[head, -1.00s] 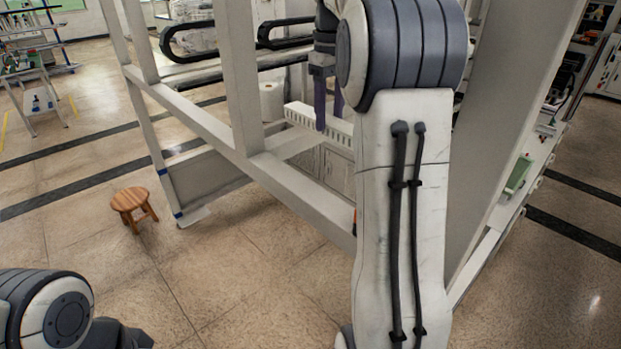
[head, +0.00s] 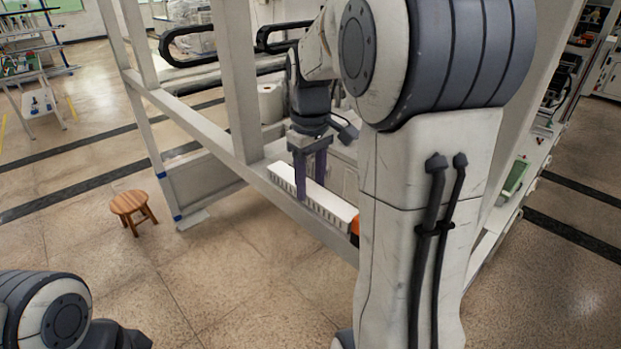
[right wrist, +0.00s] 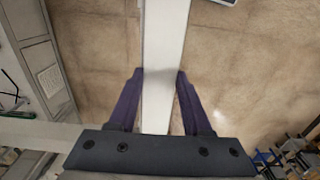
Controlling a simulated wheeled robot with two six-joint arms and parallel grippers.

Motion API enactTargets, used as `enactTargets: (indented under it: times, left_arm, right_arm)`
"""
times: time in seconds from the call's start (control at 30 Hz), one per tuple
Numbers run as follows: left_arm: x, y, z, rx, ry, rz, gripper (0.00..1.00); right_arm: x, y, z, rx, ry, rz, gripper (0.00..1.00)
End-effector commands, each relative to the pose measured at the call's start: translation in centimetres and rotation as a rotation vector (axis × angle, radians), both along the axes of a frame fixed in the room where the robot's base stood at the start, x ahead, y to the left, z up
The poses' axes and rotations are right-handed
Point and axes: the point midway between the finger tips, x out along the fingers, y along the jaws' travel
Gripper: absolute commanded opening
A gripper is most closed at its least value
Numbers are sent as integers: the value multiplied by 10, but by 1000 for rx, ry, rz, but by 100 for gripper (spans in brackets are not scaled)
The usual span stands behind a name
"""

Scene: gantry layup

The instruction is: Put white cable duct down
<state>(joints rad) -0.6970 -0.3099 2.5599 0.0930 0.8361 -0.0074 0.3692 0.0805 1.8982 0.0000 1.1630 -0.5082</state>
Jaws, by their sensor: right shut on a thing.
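The white cable duct (head: 328,203) is a long white bar with a slotted side. In the head view it lies along the grey frame's front beam, and I cannot tell whether it touches the beam. My right gripper (head: 311,190) points down and is shut on the duct near its middle. In the right wrist view the duct (right wrist: 164,60) runs between the two purple fingers (right wrist: 160,98), away from the palm. My left gripper is not in view; only part of my left arm shows at the lower left.
The grey gantry frame (head: 240,85) has upright posts and a low beam around the duct. A white roll (head: 271,103) stands behind it. A wooden stool (head: 133,208) is on the floor at the left, with open floor around it. A green tray (head: 515,177) is at the right.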

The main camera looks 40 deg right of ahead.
Motion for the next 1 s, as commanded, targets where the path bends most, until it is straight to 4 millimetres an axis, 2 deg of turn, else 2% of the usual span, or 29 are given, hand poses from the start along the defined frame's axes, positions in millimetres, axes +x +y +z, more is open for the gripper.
enactTargets:
  times: [0.3, 0.33, 0.4, 0.8, 0.87, 1.0]
  left_arm:
    - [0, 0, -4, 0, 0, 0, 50]
    - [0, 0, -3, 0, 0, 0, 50]
    - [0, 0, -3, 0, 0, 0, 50]
    - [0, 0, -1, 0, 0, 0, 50]
    - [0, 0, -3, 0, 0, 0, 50]
    - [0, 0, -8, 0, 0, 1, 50]
  right_arm:
    - [0, 0, -4, 0, 0, 0, 0]
    - [0, 0, -4, 0, 0, 0, 57]
    - [0, 0, -3, 0, 0, 0, 79]
    - [1, 0, 3, -1, -1, 0, 79]
    - [1, -1, 9, -2, -3, 0, 79]
    - [2, -1, 36, -2, -6, 0, 79]
